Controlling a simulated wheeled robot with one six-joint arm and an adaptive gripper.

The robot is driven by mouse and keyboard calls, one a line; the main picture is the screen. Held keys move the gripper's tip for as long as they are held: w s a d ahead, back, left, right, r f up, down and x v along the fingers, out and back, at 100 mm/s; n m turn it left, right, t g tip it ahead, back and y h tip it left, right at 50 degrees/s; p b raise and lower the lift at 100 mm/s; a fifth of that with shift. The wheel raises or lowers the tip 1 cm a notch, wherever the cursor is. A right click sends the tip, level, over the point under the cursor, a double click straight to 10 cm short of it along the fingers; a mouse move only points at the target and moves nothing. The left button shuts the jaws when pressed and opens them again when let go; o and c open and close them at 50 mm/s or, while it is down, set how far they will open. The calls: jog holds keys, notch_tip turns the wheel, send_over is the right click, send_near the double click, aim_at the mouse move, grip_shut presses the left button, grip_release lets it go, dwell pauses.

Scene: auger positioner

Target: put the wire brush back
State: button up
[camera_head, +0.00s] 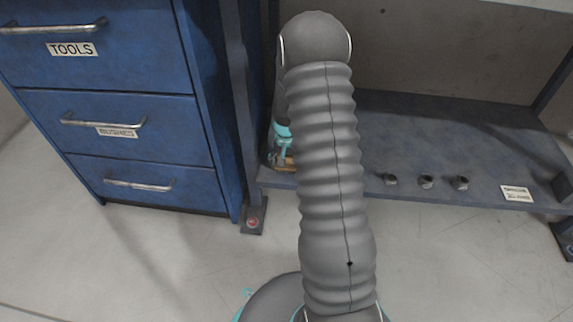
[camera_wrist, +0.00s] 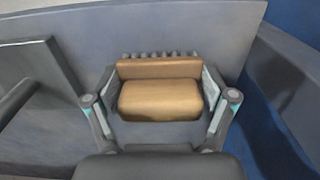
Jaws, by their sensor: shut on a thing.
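The wire brush (camera_wrist: 160,98) has a tan wooden body with a row of dark bristles along its far edge in the wrist view. My gripper (camera_wrist: 160,103) is shut on it, with one finger at each side. In the head view my gripper (camera_head: 282,148) is low at the left end of the shelf, partly hidden behind my grey arm. A small tan part of the brush (camera_head: 288,163) shows just below it. The brush is at the shelf's front-left corner; I cannot tell whether it touches the shelf.
The grey-blue lower shelf (camera_head: 440,155) holds several nuts (camera_head: 427,182) near its front edge and a small label (camera_head: 516,193) at right. A blue drawer cabinet (camera_head: 130,125) with shut drawers stands left, close to the shelf's post (camera_head: 245,120). The shelf's middle back is clear.

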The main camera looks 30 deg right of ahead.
jog(key=o, duration=1)
jog(key=shift+f, duration=0.1)
jog(key=shift+c, duration=0.2)
